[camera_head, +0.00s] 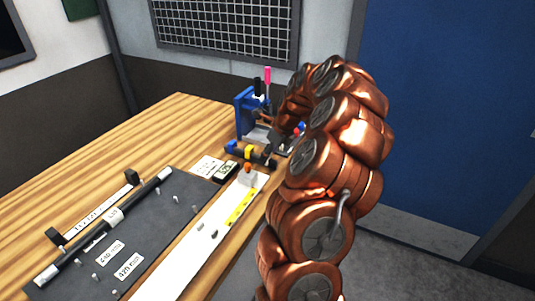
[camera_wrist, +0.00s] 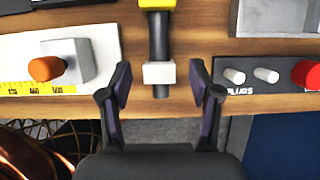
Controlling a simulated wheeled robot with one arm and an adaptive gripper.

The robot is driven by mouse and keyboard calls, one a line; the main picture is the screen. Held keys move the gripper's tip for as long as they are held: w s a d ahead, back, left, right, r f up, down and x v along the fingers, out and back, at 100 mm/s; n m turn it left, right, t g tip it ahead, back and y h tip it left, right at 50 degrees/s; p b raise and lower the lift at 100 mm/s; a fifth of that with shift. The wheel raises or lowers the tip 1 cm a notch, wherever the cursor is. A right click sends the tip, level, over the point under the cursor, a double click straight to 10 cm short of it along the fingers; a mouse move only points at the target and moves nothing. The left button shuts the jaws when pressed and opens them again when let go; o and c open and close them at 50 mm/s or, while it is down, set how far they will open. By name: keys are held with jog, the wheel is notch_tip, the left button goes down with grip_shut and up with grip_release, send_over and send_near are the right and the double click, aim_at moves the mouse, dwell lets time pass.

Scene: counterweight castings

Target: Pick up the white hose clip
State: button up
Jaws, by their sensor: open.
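A small white clip (camera_wrist: 151,73) sits around a dark upright-looking bar (camera_wrist: 159,42) in the middle of the wrist view. A yellow piece (camera_wrist: 157,4) is around the same bar farther up. My gripper (camera_wrist: 160,80) is open, with one finger on each side of the white clip and visible gaps to it. Nothing is held. In the head view, the dark bar with its yellow band (camera_head: 249,152) lies near the table's right edge. The white clip cannot be made out clearly there.
A white block with an orange knob (camera_wrist: 46,68) stands left on a white board. A dark plate marked PLUGS (camera_wrist: 265,87), with white pegs and a red knob (camera_wrist: 306,74), is right. A blue fixture (camera_head: 243,112) stands behind. The wooden table (camera_head: 150,125) is clear at back left.

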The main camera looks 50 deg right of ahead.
jog(key=shift+x, duration=0.85)
jog(key=c, duration=0.8)
jog(key=shift+c, duration=0.2)
